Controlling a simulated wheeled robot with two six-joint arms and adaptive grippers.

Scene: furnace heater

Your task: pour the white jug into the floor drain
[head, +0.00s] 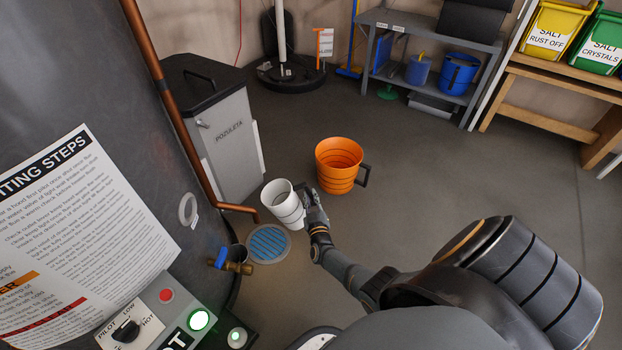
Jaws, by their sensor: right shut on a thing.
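The white jug (284,205) is in the middle of the head view, tilted a little to the left. My right gripper (308,207) is at its right side and shut on it; the fingertips are partly hidden. The floor drain (269,243), a round blue grate, lies on the floor just below and left of the jug. I cannot tell how high the jug is above the floor. My left gripper is not in view.
An orange bucket (339,166) stands right of the jug. A copper pipe (238,208) ends beside the drain. A valve with a blue handle (231,262) and the large grey tank (75,75) are at left.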

